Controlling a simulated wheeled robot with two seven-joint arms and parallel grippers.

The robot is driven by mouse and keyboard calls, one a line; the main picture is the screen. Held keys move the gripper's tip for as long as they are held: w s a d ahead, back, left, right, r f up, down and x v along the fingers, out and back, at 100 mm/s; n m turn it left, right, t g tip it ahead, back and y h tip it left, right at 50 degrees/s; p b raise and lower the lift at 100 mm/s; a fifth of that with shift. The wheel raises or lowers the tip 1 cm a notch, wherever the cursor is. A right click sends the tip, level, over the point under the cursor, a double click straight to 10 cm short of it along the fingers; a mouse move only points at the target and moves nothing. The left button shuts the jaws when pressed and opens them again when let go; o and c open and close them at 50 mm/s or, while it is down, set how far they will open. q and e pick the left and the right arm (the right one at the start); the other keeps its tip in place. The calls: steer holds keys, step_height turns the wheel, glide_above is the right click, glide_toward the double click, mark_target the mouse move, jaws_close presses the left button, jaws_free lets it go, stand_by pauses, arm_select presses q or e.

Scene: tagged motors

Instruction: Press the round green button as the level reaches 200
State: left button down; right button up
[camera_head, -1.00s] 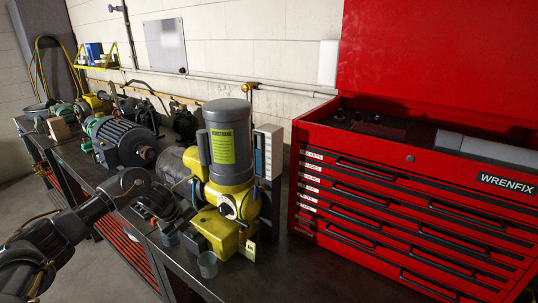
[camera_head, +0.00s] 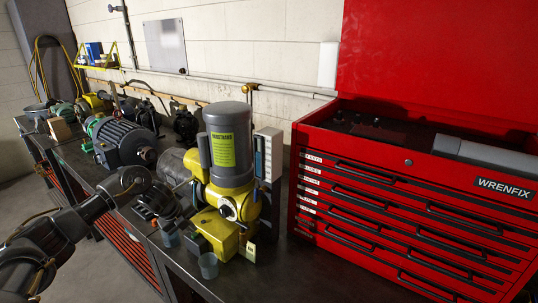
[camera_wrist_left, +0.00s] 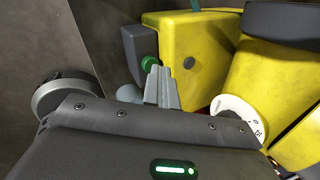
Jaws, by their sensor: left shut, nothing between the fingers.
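The round green button (camera_wrist_left: 150,62) shows in the left wrist view beside a dark grey box (camera_wrist_left: 136,44) at the yellow pump's base. I cannot make it out in the head view. My left gripper (camera_wrist_left: 161,76) is shut and empty, its fingertips close to the button's lower right; I cannot tell if they touch. In the head view, my left arm reaches in beside the yellow pump (camera_head: 230,185). A tall gauge panel (camera_head: 265,155) with a blue strip stands behind the pump; its level is too small to read. My right gripper is out of view.
A large red tool chest (camera_head: 410,205) fills the right side. A dark motor (camera_head: 122,142) and several others line the bench at left. Some bare bench lies in front of the chest.

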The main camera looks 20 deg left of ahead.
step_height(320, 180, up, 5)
steer(key=p, duration=0.5)
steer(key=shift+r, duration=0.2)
